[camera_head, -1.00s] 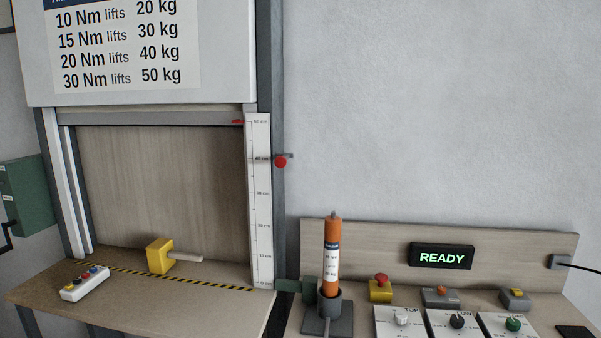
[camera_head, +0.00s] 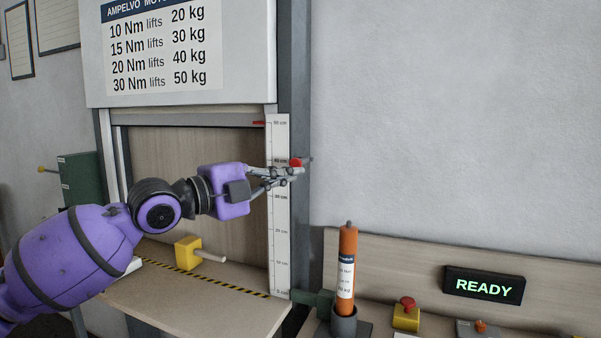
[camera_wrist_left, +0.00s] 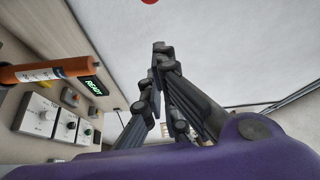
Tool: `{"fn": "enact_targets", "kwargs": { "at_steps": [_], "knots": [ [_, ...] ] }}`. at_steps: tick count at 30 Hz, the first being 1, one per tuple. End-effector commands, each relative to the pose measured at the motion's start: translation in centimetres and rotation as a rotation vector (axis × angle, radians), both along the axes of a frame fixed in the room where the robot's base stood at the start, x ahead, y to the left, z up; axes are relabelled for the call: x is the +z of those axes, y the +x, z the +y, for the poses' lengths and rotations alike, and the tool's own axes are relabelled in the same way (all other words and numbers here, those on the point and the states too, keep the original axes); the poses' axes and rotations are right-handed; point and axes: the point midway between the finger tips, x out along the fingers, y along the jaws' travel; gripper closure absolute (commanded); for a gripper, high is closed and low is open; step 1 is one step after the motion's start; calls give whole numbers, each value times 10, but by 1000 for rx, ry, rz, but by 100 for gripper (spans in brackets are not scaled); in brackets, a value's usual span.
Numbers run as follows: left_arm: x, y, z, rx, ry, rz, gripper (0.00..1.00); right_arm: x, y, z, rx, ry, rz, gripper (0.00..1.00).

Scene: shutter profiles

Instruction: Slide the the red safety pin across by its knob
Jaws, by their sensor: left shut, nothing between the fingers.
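The red knob (camera_head: 295,162) of the safety pin shows on the dark frame post, just right of the white height scale. In the left wrist view the shut fingers (camera_wrist_left: 160,50) point up, and a bit of the red knob (camera_wrist_left: 149,1) shows at the top edge, apart from the fingertips. My right gripper is not in view.
The white height scale (camera_head: 279,225) and dark post (camera_head: 300,235) stand beside the shutter opening. A yellow block with a rod (camera_head: 188,253) sits on the bench. An orange cylinder (camera_head: 348,260) stands upright in a holder at lower right, near a READY display (camera_head: 483,285).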

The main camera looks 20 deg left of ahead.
Motion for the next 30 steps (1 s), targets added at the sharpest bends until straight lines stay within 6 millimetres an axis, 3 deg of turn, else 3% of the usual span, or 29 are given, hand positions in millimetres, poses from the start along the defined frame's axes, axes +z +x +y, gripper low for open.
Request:
{"fn": "enact_targets", "kwargs": {
  "at_steps": [5,15,21,30],
  "knots": [
    [7,18,-14,-4,-5,-6,100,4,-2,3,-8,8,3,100],
    [11,81,-52,-3,-7,-4,100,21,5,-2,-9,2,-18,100],
    [0,87,-23,2,-1,4,100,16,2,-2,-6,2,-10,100],
    [-1,89,-11,0,-2,1,100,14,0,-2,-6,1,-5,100]
  ]
}}
